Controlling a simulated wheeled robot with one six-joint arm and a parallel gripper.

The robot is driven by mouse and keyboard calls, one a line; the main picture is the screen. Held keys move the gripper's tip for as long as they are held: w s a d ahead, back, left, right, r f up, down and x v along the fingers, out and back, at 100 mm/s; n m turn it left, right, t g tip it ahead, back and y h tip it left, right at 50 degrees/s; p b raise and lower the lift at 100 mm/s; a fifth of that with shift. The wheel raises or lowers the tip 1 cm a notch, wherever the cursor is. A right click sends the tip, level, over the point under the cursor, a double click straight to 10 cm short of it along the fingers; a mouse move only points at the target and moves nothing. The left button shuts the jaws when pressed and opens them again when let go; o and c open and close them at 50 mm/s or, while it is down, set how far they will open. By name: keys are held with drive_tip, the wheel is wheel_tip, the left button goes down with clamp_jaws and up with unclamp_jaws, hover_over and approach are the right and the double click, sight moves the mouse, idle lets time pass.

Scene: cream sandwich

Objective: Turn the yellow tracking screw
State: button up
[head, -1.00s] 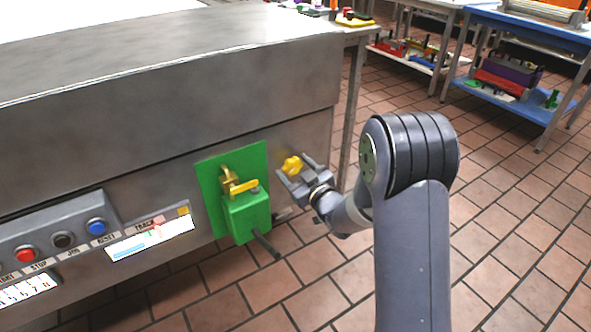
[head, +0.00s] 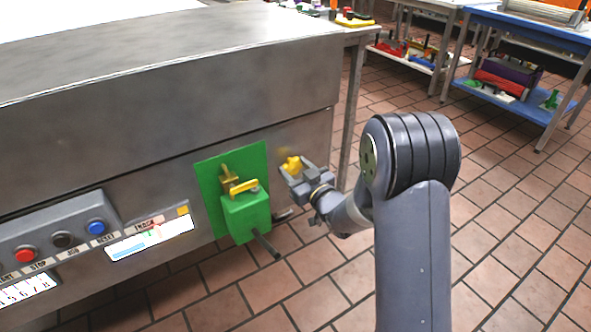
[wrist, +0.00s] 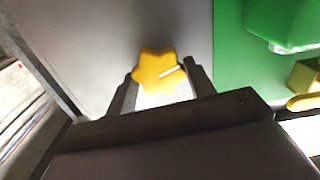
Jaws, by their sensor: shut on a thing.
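The yellow tracking screw (head: 292,164) is a lobed knob on the steel side of the machine, right of the green plate. In the wrist view the knob (wrist: 158,72) sits between my two fingertips, with a pale line on its face pointing to the right and slightly up. My gripper (head: 293,172) is shut on the knob, one finger on each side of it. In the wrist view my gripper (wrist: 160,88) shows both fingers against the knob's sides. The knob's shaft is hidden.
A green box (head: 246,214) with a yellow lever (head: 244,186) and a dark handle stands out close left of my gripper. A control panel with red, black and blue buttons (head: 96,227) is further left. Tiled floor (head: 500,230) is open at the right.

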drive_tip(key=m, duration=0.5)
drive_tip(key=shift+d, duration=0.1)
drive_tip(key=m+p, duration=0.1)
drive_tip(key=m, duration=0.5)
drive_tip(key=shift+w, duration=0.1)
drive_tip(key=m+p, duration=0.1)
drive_tip(key=m, duration=0.4)
drive_tip(key=shift+f+p, duration=0.1)
drive_tip(key=shift+p, duration=0.3)
drive_tip(key=m+p, duration=0.1)
drive_tip(key=m, duration=0.4)
drive_tip(key=shift+f, duration=0.1)
drive_tip(key=shift+m, duration=0.4)
drive_tip(key=o, duration=1)
drive_tip(key=shift+d, duration=0.1)
